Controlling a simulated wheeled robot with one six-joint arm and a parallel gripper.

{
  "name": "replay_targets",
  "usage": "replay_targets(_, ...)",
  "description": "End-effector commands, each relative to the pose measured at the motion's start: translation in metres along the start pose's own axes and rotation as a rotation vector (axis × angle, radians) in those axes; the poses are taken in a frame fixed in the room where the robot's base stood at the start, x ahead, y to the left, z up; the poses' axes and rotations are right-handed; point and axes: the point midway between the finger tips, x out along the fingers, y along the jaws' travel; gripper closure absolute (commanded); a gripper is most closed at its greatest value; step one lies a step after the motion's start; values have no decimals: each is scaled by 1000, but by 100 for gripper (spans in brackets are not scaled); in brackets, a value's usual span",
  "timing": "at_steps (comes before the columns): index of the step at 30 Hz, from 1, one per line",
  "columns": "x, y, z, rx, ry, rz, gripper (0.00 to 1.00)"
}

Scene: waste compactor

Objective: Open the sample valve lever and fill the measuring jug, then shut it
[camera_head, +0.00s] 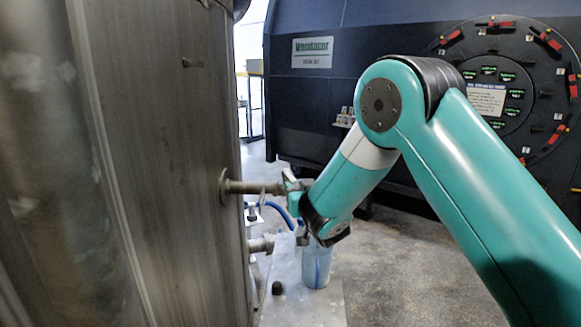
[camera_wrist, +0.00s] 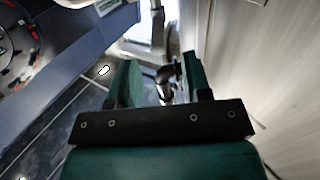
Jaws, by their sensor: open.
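The measuring jug (camera_head: 316,268) is a clear, bluish upright vessel on a metal shelf below my gripper. The sample valve sits at the end of the upper pipe (camera_head: 250,187) that sticks out of the steel tank. My gripper (camera_head: 293,187) is at that valve end and hides most of it, the lever included. In the wrist view my two green fingers (camera_wrist: 161,76) stand apart. A dark fitting (camera_wrist: 165,82) shows between them, with gaps visible. I cannot tell whether a finger touches the lever. The jug's fill level is unclear.
The large steel tank (camera_head: 165,150) fills the left side. A second, lower pipe stub (camera_head: 262,245) juts out above the metal shelf (camera_head: 290,300), which carries a black knob (camera_head: 277,288). A blue hose (camera_head: 275,208) runs behind. A dark compactor (camera_head: 310,110) stands at the back.

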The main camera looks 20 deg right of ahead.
Motion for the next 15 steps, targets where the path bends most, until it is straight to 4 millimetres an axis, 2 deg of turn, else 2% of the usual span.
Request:
replay_targets(1,12,2,-6,0,0,3,55)
replay_targets(6,42,3,-2,0,0,4,55)
replay_targets(10,56,2,-1,1,0,3,55)
replay_targets(15,64,2,0,-1,-1,2,55)
